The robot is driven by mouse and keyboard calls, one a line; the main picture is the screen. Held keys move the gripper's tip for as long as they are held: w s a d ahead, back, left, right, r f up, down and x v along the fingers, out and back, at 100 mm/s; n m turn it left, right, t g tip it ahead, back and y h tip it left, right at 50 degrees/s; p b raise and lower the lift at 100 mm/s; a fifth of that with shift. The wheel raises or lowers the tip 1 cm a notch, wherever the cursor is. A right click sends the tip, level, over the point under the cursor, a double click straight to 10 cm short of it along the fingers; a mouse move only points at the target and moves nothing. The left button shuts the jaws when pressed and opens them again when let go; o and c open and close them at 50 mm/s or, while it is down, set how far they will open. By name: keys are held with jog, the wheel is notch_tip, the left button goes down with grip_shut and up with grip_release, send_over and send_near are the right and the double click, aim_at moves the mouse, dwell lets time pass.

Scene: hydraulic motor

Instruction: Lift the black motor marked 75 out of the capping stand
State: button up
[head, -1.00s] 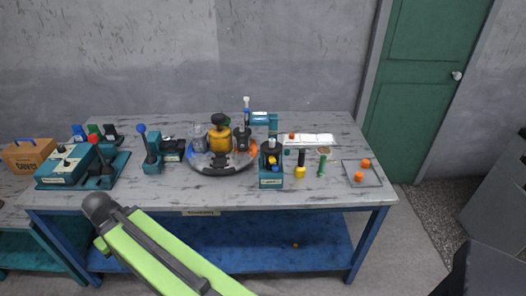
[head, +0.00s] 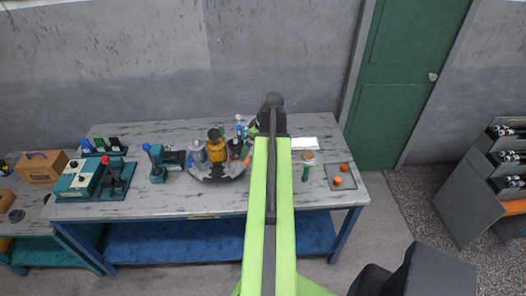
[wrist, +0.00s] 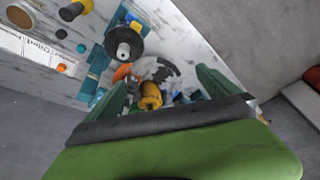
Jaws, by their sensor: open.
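In the wrist view, a black motor (wrist: 124,43) with a pale shaft end sits on the teal capping stand (wrist: 97,60), left of centre. No 75 marking is readable. In the head view my arm covers the stand and motor. My gripper (wrist: 160,84) is open, with its two green fingers wide apart and nothing held between them. The black motor is beyond and to the left of the fingers in the wrist view, apart from them.
A round turntable (head: 218,178) carries a yellow motor (head: 216,152) and other parts left of my arm. Teal lever presses stand further left.

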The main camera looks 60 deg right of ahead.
jog(key=s+d+r+p, duration=0.2)
jog(key=s+d+r, duration=0.2)
jog(key=s+d, duration=0.25)
jog(key=shift+t+h, duration=0.3)
jog(key=b+x, duration=1.1)
jog(key=x, duration=0.1)
jog(key=shift+s+a+f+b, duration=0.15)
jog(key=shift+s+f+b, duration=0.1)
jog(key=shift+s+b, duration=0.15)
jog(key=shift+w+f, duration=0.15)
jog(key=shift+w, duration=0.15)
jog(key=b+x, duration=0.5)
jog(key=shift+f, duration=0.2)
jog(key=shift+r, duration=0.2)
jog(key=c, duration=2.1)
